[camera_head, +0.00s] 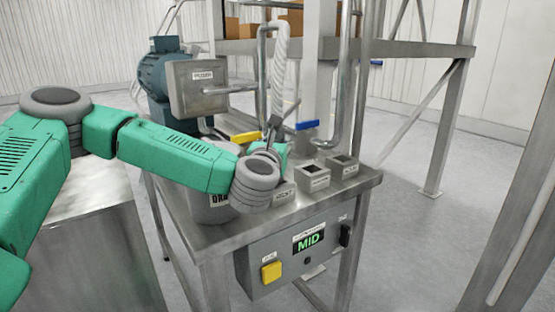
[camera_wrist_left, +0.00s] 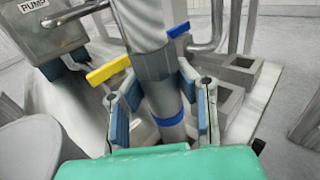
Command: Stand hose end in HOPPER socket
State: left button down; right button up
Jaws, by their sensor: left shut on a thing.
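My left gripper (camera_head: 274,141) is above the metal table. In the left wrist view my left gripper (camera_wrist_left: 163,108) has its fingers on both sides of the grey hose end (camera_wrist_left: 158,80) and is shut on it. The hose end has a blue ring low down and points downward; its tip is hidden. The pale hose (camera_head: 279,75) rises from it to a bent pipe. Square sockets stand on the table: a front one (camera_head: 283,193) partly behind my wrist, a middle one (camera_head: 314,179) and a back one (camera_head: 343,166). Their labels are too small to read surely. My right gripper is out of view.
A drum (camera_head: 205,205) marked "DRA..." stands left of my wrist. Yellow (camera_head: 245,137) and blue (camera_head: 307,125) valve handles lie behind the gripper. The pump box (camera_head: 196,88) is at back left. A control panel (camera_head: 290,255) showing MID hangs on the table front.

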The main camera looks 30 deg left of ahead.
pick_arm(q)
jog(key=r, duration=0.5)
jog(key=shift+s+a+r, duration=0.1)
jog(key=shift+a+r, duration=0.25)
jog(key=shift+r+p, duration=0.3)
jog(key=shift+r, duration=0.5)
jog(key=shift+d+r+p, duration=0.15)
jog(key=shift+r+p, duration=0.25)
jog(key=shift+r, duration=0.45)
jog(key=shift+d+r+p, duration=0.1)
jog(key=shift+r+p, duration=0.3)
jog(key=shift+r, duration=0.45)
jog(key=shift+a+r, duration=0.1)
jog(key=shift+r, duration=0.25)
jog(key=shift+a, duration=0.1)
